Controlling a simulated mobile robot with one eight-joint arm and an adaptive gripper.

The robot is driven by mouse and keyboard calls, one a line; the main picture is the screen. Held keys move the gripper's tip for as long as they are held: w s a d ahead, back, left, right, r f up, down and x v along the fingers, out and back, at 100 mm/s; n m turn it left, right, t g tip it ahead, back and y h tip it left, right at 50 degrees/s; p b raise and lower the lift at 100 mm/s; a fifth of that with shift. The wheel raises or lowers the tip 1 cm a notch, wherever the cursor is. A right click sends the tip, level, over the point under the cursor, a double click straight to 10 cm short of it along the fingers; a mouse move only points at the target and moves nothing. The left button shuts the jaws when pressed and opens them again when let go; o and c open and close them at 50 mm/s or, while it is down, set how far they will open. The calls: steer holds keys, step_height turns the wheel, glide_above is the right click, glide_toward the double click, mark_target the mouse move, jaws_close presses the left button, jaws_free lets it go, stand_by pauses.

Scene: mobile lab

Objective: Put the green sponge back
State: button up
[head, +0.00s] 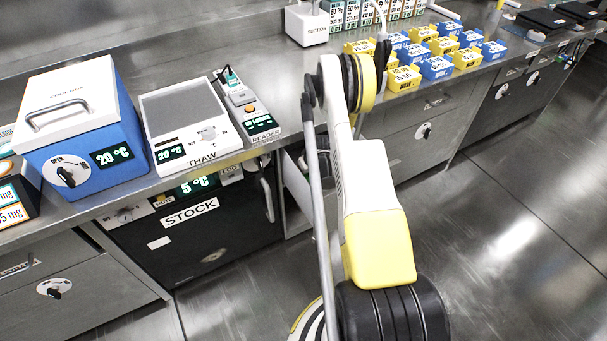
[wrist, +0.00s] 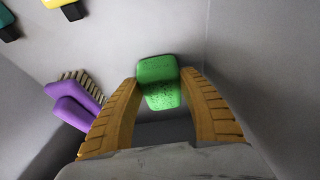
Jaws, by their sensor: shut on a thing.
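The green sponge (wrist: 158,95) is in the wrist view, between the two tan ribbed fingers of my gripper (wrist: 160,80). The fingers are shut on its sides. Grey surfaces surround it, like the floor and walls of a drawer or bin. I cannot tell whether the sponge touches the surface beneath. In the head view my arm reaches toward the counter, and the gripper and sponge are hidden there.
A purple brush-like item (wrist: 75,105) with pale bristles lies left of my gripper. Yellow (wrist: 58,3) and teal (wrist: 6,18) items are at the upper left. In the head view, an open drawer (head: 296,190) is beside the black STOCK unit (head: 215,235), below the counter.

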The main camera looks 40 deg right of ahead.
steer(key=o, duration=1.1)
steer(key=p+v, duration=0.4)
steer(key=v, duration=0.8)
steer(key=shift+a, duration=0.1)
